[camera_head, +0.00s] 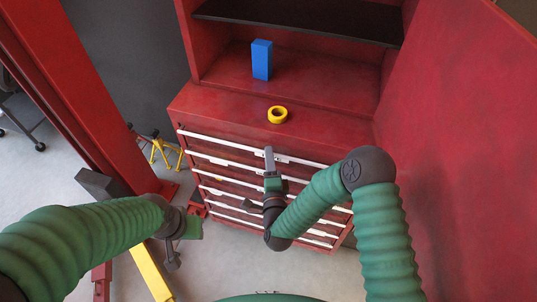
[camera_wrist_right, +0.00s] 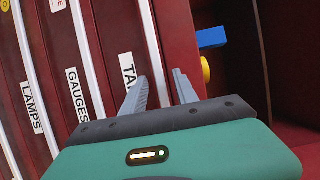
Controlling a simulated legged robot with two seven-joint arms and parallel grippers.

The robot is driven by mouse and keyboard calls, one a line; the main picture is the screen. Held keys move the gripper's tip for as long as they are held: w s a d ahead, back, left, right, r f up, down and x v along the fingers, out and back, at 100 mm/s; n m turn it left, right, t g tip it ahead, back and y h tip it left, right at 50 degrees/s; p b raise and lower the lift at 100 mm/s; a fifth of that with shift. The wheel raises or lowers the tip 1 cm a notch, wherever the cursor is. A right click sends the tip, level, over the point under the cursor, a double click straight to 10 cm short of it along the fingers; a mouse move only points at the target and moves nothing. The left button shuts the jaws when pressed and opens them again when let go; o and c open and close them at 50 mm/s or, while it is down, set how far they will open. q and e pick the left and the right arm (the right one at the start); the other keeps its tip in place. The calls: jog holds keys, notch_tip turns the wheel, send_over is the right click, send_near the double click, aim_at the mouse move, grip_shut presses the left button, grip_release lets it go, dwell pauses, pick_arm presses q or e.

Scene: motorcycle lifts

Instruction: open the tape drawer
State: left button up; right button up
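The tape drawer (camera_wrist_right: 115,60) is the top drawer of the red cabinet, shut, with a label showing "TA" and the rest hidden behind a finger. Its white handle strip (camera_wrist_right: 151,40) runs along its upper edge; it also shows in the head view (camera_head: 215,139). My right gripper (camera_wrist_right: 160,88) is open, with one finger on each side of this strip; I cannot tell if they touch it. In the head view my right gripper (camera_head: 269,158) is in front of the top drawer. My left gripper (camera_head: 173,258) is low at the left, away from the drawers; its fingers are unclear.
Below are more drawers, with labels GAUGES (camera_wrist_right: 77,95) and LAMPS (camera_wrist_right: 33,107). A yellow tape roll (camera_head: 277,115) and a blue box (camera_head: 262,60) stand on the cabinet top. A red panel (camera_head: 465,140) bounds the right. A red lift post (camera_head: 85,95) stands left.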

jog(key=shift+c, duration=0.6)
jog(key=shift+w+d+f, duration=0.1)
grip_shut()
jog(key=shift+f, duration=0.15)
dwell(0.4)
